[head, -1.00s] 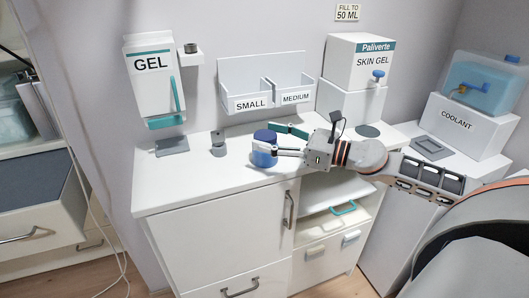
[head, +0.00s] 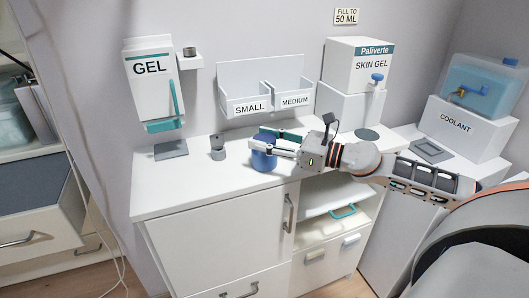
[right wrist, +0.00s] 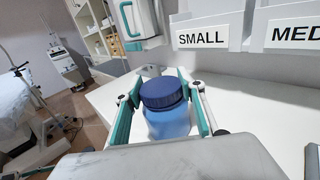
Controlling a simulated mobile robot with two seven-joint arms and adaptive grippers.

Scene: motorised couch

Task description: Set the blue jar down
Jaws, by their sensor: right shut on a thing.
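The blue jar (head: 263,158) with a dark blue lid is upright at the front part of the white counter (head: 205,188). It also shows in the right wrist view (right wrist: 167,120), between the two teal fingers. My right gripper (head: 268,143) comes in from the right and is shut on the jar. The jar's base looks at or very close to the counter top; I cannot tell whether it touches.
A small grey container (head: 217,147) stands left of the jar. A gel dispenser (head: 151,85) and a bin with SMALL and MEDIUM labels (head: 262,85) are on the wall behind. A skin gel box (head: 357,68) stands at the right. The counter's left front is clear.

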